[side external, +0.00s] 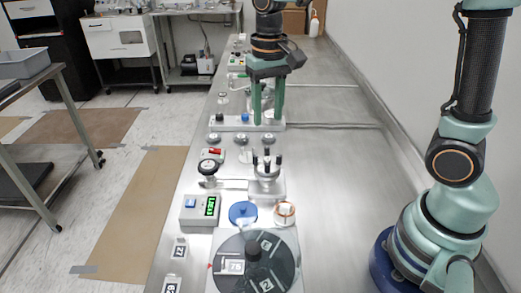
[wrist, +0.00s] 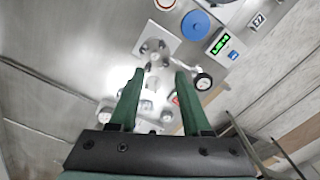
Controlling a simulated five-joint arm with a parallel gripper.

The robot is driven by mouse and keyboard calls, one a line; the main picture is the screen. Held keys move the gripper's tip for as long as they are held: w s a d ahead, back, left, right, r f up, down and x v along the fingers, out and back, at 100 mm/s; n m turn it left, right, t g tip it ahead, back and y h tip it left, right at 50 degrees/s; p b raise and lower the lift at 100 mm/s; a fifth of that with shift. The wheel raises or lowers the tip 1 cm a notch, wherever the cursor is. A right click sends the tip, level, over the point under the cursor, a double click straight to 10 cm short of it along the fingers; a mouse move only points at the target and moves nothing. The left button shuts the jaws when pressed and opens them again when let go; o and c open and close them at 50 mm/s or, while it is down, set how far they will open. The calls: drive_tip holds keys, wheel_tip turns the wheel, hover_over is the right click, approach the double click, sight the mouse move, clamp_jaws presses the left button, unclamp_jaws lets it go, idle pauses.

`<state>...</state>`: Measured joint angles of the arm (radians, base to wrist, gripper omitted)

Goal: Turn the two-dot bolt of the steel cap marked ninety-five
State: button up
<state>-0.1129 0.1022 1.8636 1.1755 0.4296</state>
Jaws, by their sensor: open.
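A round steel fitting (side external: 267,171) with several dark-tipped upright bolts stands on a square plate in the side external view. In the wrist view this fitting (wrist: 155,52) shows just beyond and between my fingertips. I cannot read a ninety-five or make out dots on its bolts, so I cannot tell if it is the named cap. Several small steel discs stand in a row, one of them (side external: 214,138) at the left; their marks are also unreadable. My gripper (side external: 268,121) is open and empty, pointing down behind the disc row. Its green fingers (wrist: 159,72) are apart in the wrist view.
A dial gauge (side external: 209,167) and a box with a green display (side external: 201,209) stand left of the fitting. A blue disc (side external: 243,212) and a large dark round plate (side external: 241,268) lie nearer the camera. The bench right of the fitting (side external: 335,185) is clear.

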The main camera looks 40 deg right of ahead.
sight(267, 147)
drive_tip(key=w+d+f+n, duration=0.1)
drive_tip(key=w+d+n, duration=0.1)
drive_tip(key=n, duration=1.5)
drive_tip(key=w+d+n, duration=0.1)
drive_tip(key=d+n, duration=0.1)
drive_tip(key=n, duration=1.5)
drive_tip(key=f, duration=1.1)
drive_tip(key=shift+w+a+f, duration=0.2)
drive_tip(key=shift+f, duration=0.05)
clamp_jaws()
